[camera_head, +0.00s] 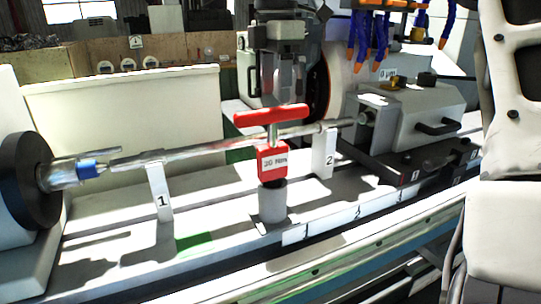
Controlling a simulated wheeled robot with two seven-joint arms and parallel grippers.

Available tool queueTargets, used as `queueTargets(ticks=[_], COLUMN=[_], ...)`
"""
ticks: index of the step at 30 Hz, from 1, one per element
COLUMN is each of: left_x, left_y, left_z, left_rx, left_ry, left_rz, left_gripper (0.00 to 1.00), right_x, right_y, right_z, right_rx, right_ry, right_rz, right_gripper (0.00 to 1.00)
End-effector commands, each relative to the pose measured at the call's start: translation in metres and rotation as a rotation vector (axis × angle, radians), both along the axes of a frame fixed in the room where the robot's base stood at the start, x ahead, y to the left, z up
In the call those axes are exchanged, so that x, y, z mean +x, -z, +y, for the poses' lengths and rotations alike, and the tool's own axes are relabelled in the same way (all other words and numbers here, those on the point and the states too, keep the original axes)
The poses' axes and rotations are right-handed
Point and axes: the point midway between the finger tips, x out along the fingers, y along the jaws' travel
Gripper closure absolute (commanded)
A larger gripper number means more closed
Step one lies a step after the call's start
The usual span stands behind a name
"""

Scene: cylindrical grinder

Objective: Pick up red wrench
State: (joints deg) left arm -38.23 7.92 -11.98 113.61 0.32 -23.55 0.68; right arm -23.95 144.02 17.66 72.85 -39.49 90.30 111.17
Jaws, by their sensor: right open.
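The red wrench (271,115) stands upright near the middle of the head view. The block sits on a grey cylindrical post (272,203) on the machine bed. My right gripper (283,96) points down just above and behind the crossbar, with its jaws open. Its fingertips are partly hidden by the bar, so I cannot tell whether they touch it. My left gripper is not in view.
A long metal shaft (205,150) runs behind the wrench, near white supports marked 1 (160,192) and 2 (324,153). A dark chuck (28,180) is at the left. A grey block with a handle (412,115) and blue hoses (370,40) are at the right.

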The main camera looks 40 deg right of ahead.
Motion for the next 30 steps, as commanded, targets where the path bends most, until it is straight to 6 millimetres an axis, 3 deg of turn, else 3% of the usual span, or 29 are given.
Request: queueTargets(ticks=[3,11,17,21,30], left_x=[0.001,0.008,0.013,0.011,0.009], left_y=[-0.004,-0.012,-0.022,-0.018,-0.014], left_z=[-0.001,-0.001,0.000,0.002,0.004], left_rx=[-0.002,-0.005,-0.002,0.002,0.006], left_ry=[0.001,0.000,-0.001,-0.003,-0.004], left_rz=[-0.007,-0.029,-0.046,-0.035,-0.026], left_gripper=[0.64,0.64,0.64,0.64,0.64], right_x=[0.000,0.000,-0.005,-0.005,-0.004], right_y=[0.022,0.042,0.069,0.087,0.091], right_z=[0.000,0.001,0.006,0.005,0.005], right_rx=[0.003,0.002,0.005,0.003,0.002], right_ry=[-0.002,-0.001,-0.003,-0.001,-0.001], right_rz=[0.002,-0.001,0.003,0.001,-0.002], right_gripper=[0.50,0.50,0.50,0.50,0.53])
